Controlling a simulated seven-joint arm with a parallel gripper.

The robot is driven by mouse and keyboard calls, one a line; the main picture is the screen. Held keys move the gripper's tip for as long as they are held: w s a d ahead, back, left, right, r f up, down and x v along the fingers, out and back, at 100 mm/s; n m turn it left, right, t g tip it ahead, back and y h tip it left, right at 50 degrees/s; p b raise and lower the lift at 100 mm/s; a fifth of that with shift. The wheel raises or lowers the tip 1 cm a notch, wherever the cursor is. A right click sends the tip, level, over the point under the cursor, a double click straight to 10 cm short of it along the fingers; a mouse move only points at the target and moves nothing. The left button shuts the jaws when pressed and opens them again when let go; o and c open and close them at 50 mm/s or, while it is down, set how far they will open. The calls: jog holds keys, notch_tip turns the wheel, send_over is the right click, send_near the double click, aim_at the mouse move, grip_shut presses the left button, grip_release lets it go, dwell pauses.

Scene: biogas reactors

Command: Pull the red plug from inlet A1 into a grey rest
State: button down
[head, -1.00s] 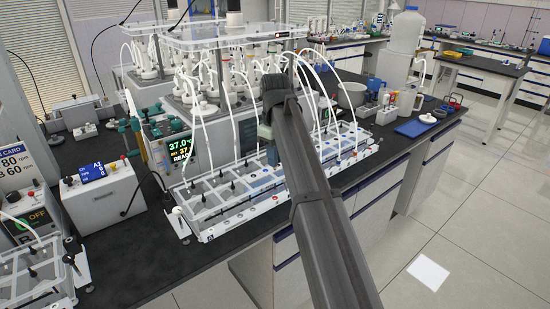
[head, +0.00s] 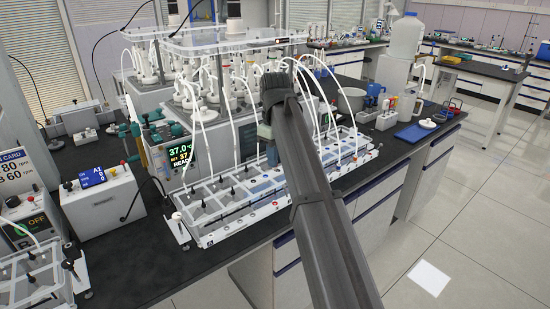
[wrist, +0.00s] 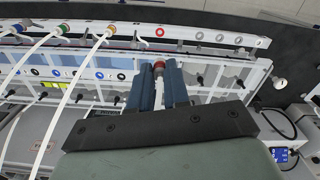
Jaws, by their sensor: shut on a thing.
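In the wrist view the red plug (wrist: 159,66) sits between the two blue fingers of my gripper (wrist: 159,72), which is shut on it. A pale piece, apparently its tube, shows below it between the fingers. A red ring mark (wrist: 160,32) lies on the white rail just beyond the plug. Several grey ring marks (wrist: 219,38) are on the same rail to the right. I cannot tell whether the plug is seated in an opening or clear of it.
Blue, green and orange plugs with white tubes (wrist: 49,44) stand to the left of my gripper. The clear rack (head: 240,211) runs along the bench front. A reactor controller (head: 178,155) stands behind it, and a control box (head: 100,200) is at the left. A cable (wrist: 280,125) is at right.

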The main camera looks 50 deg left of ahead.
jog(key=shift+r, duration=0.5)
jog(key=s, duration=0.8)
jog(key=shift+s, duration=0.25)
dwell(0.4)
jog(key=shift+f, duration=6.2)
jog(key=shift+f, duration=0.85)
